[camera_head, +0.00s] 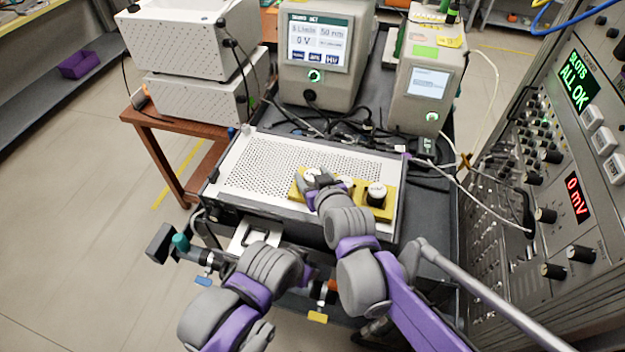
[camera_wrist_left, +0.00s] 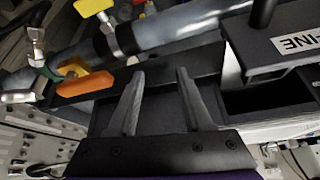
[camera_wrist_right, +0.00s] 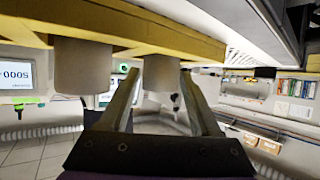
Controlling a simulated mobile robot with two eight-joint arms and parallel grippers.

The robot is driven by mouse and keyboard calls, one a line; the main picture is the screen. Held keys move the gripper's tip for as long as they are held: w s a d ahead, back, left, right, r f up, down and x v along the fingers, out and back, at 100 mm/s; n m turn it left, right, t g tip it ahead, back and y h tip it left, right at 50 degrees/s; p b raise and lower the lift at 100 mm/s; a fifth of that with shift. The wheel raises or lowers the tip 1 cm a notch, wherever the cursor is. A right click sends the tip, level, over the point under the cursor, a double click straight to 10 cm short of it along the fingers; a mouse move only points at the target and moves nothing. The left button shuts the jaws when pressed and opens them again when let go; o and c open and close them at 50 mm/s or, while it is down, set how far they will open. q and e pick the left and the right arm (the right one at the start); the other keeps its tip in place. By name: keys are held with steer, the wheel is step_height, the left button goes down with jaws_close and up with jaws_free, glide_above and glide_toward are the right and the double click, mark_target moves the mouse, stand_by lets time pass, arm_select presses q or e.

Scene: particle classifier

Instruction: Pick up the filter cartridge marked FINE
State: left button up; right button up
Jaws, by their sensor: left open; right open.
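The yellow tray (camera_head: 391,204) sits on the perforated panel and carries white-topped cylinders (camera_head: 377,189). My right gripper (camera_head: 318,184) is over the tray's left part. In the right wrist view, the open fingers (camera_wrist_right: 159,75) point at a pale cylinder (camera_wrist_right: 162,72), which shows between their tips; contact is unclear. Another pale cylinder (camera_wrist_right: 82,66) is left of them. No marking is readable on these cylinders. In the left wrist view, my open, empty left gripper (camera_wrist_left: 160,74) is left of a dark metal part with a cut-off label reading "INE" (camera_wrist_left: 297,42). The left fingers are hidden in the head view.
A pipe (camera_wrist_left: 185,25) with an orange handle (camera_wrist_left: 86,85) and a yellow handle (camera_wrist_left: 93,5) runs close to my left gripper. The perforated panel (camera_head: 262,165) is clear left of the tray. A control rack (camera_head: 560,200) stands at right.

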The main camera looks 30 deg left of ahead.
steer(key=shift+c, duration=0.3)
jaws_close()
